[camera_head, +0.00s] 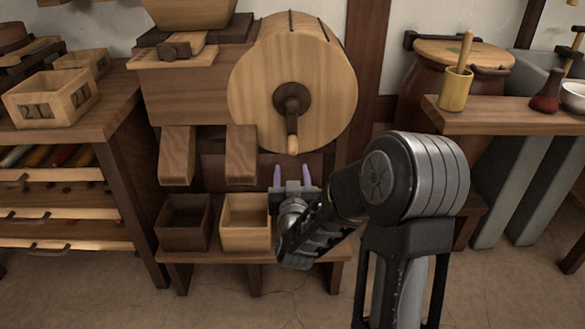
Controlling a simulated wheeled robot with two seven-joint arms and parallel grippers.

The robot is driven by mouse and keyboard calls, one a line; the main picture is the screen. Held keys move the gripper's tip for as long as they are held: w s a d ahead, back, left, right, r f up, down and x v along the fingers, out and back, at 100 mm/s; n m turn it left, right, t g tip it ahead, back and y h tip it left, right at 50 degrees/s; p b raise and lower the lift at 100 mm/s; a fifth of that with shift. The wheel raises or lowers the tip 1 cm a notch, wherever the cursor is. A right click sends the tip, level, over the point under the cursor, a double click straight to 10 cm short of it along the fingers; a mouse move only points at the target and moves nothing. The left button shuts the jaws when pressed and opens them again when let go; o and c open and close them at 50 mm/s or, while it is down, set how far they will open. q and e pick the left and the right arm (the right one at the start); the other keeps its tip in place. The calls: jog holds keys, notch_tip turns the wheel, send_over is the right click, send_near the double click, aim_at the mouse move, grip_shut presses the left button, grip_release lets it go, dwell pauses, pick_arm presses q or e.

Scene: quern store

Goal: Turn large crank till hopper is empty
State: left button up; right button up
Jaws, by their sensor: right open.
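The large crank is a dark hub (291,99) with a short wooden handle (292,134) that hangs downward from it, on the front of a big round wooden drum (322,62). The bottom of the hopper (190,12) shows at the top edge; its inside is out of view. My right gripper (291,172) is open and empty, its two fingers pointing up a little below the handle. They look apart from it. My left gripper is not in view.
Two wooden chutes (178,154) point down over a dark box (184,222) and a lighter box (245,222). Shelves (60,205) stand on the left. A side table (500,121) with a cup (455,90) stands on the right. A lidded barrel (420,80) stands behind it.

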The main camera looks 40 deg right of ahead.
aim_at(293, 153)
jog(key=shift+s+d+r, duration=0.15)
jog(key=shift+d+r, duration=0.1)
jog(key=shift+x, duration=5.4)
jog(key=shift+d, duration=0.15)
jog(key=shift+c, duration=0.2)
grip_shut()
